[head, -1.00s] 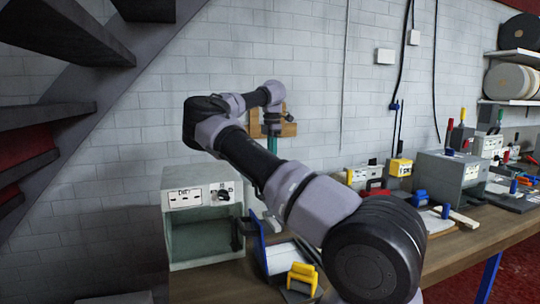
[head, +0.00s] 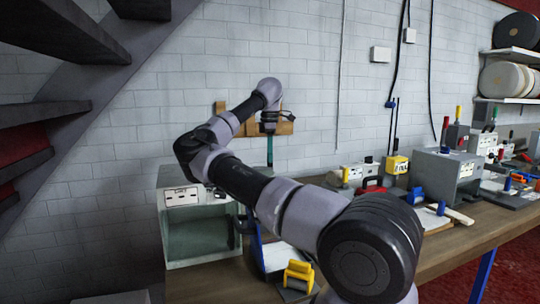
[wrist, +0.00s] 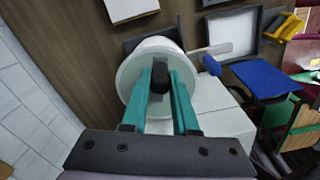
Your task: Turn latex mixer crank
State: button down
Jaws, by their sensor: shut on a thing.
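In the wrist view a white round drum-like part of the mixer (wrist: 136,66) stands below my gripper, with a white body beside it. A black crank knob (wrist: 160,80) shows in front of the drum. My gripper (wrist: 161,70) has its two teal fingers on either side of the knob, shut on it. In the head view the teal fingers of my gripper (head: 269,152) point down in front of the brick wall.
A grey open-front box with a control panel (head: 182,197) stands left of my arm. A yellow-topped item (head: 299,272) and a blue-edged tray (head: 276,257) lie nearby. A grey machine (head: 446,176) and small tools fill the bench (head: 458,236) at right. Stairs rise at left.

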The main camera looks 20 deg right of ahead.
jog(key=c, duration=0.7)
grip_release()
jog(key=shift+a, duration=0.1)
notch_tip(320, 180, up, 11)
jog(key=shift+f, duration=0.15)
